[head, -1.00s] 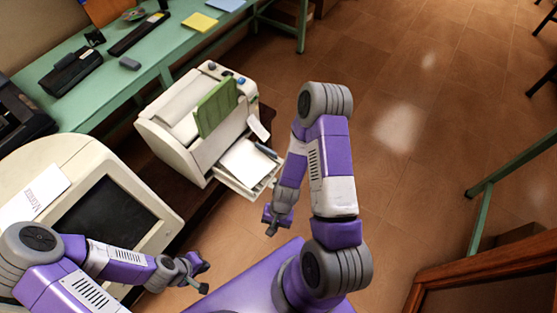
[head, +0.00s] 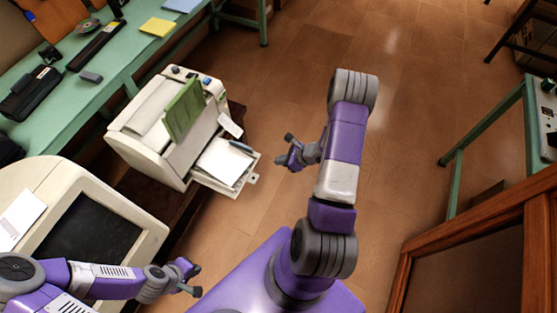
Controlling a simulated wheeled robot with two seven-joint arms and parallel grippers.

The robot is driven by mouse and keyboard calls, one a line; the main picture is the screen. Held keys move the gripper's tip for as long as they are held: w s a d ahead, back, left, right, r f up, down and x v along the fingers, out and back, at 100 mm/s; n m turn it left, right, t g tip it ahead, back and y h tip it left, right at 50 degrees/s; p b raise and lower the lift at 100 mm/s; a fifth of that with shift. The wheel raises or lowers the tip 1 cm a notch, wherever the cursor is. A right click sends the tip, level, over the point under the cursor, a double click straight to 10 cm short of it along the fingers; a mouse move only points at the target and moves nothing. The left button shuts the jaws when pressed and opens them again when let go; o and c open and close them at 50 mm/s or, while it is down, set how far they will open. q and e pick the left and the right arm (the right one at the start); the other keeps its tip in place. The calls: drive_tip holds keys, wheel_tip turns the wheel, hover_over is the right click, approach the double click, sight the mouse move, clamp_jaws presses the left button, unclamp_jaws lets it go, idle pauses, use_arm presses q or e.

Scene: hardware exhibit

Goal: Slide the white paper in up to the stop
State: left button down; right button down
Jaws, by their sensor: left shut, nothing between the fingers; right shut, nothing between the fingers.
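The white paper (head: 222,161) lies on the pulled-out front tray (head: 202,178) of the beige printer (head: 150,127). A dark pen-like object (head: 241,147) lies at the paper's far right corner. A green panel (head: 183,110) stands upright on top of the printer. My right gripper (head: 288,151) is shut and empty, to the right of the tray and apart from it. My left gripper (head: 196,279) is shut and empty, below the printer and right of the old monitor. Whether the paper touches the stop inside the printer is hidden.
An old monitor (head: 92,238) stands at the lower left. A green table (head: 120,55) at the upper left holds a keyboard-like bar (head: 96,46) and yellow paper (head: 158,27). A wooden frame (head: 470,240) stands at the lower right. The floor at the upper right is open.

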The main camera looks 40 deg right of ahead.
drive_tip(key=w+a+f, duration=0.1)
drive_tip(key=w, duration=0.1)
drive_tip(key=w+a+f+b, duration=0.1)
drive_tip(key=w+a+f, duration=0.1)
drive_tip(key=w, duration=0.1)
drive_tip(key=w+a+f+b, duration=0.1)
drive_tip(key=w+f, duration=0.1)
drive_tip(key=shift+w+a, duration=0.15)
drive_tip(key=shift+w, duration=0.25)
